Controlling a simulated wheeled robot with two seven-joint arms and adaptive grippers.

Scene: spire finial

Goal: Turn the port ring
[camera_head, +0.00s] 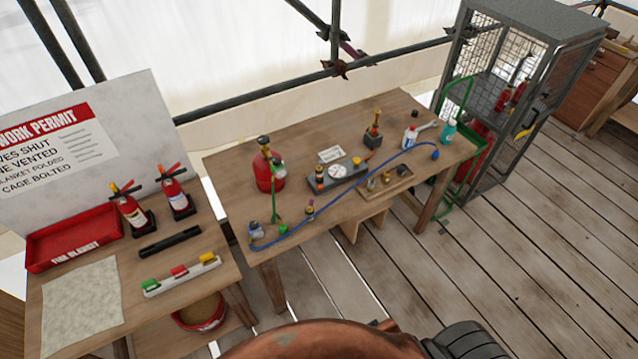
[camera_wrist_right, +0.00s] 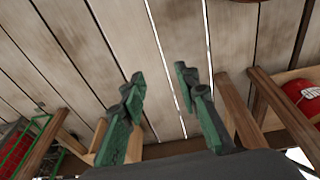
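A dark block with a round white dial (camera_head: 338,172) and a brass-and-red fitting stands in the middle of the wooden workbench (camera_head: 235,180). I cannot tell which small part is the port ring. A small wooden tray (camera_head: 398,187) with brass pieces lies just right of the block. My right gripper (camera_wrist_right: 160,75) shows in the right wrist view with its two green fingers apart and nothing between them. It is over the plank floor, away from the bench top. My left gripper is not in either view.
A red gas cylinder (camera_head: 265,176) stands on the bench's left. A blue hose (camera_head: 340,205) crosses the bench front. The left table holds two small extinguishers (camera_head: 178,195) and a red tray (camera_head: 75,240). A wire cage (camera_head: 500,95) stands at right.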

